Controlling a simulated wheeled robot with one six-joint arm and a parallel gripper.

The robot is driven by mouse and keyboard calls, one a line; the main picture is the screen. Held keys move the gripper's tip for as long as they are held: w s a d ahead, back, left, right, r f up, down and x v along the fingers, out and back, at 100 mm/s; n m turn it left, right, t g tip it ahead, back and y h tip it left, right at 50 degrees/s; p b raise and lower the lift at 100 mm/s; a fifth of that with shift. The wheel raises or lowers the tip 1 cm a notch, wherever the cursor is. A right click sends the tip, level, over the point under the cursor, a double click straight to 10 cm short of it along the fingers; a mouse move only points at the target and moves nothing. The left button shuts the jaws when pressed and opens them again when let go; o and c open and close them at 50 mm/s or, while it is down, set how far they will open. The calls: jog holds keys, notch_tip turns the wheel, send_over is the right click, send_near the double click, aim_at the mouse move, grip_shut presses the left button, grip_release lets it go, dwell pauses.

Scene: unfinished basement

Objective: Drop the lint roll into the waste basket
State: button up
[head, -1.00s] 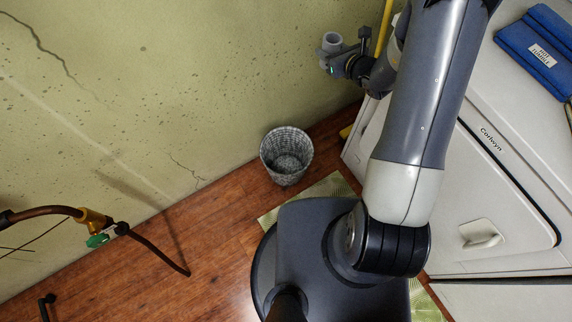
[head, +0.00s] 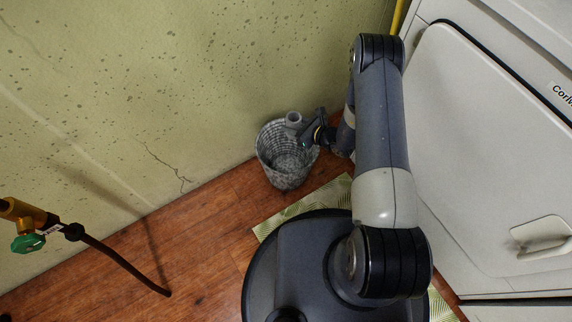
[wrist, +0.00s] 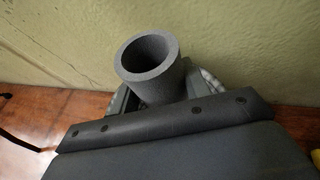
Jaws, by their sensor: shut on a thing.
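The lint roll is a short grey hollow tube (head: 293,119), and it also shows large in the wrist view (wrist: 151,69). My gripper (head: 301,127) is shut on it and holds it with its open end facing up. The waste basket (head: 284,180) is a grey woven round bin on the floor against the wall. In the head view the roll and gripper overlap the basket's back right rim. I cannot tell the roll's exact height over the rim. In the wrist view my gripper's body hides most of the basket.
A white appliance (head: 480,150) with a handled door stands on the right. A green patterned mat (head: 318,197) lies beside my base. A pipe with a green valve (head: 28,242) juts in at the left. The wooden floor left of the basket is clear.

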notch_tip(320, 180, down, 9)
jog(key=b, duration=0.3)
jog(key=shift+s+a, duration=0.25)
jog(key=shift+s, duration=0.1)
jog(key=shift+r, duration=0.1)
jog(key=o, duration=1.1)
jog(key=shift+c, duration=0.2)
jog(key=p+v, duration=0.2)
jog(key=v, duration=0.9)
jog(key=shift+w+a, duration=0.1)
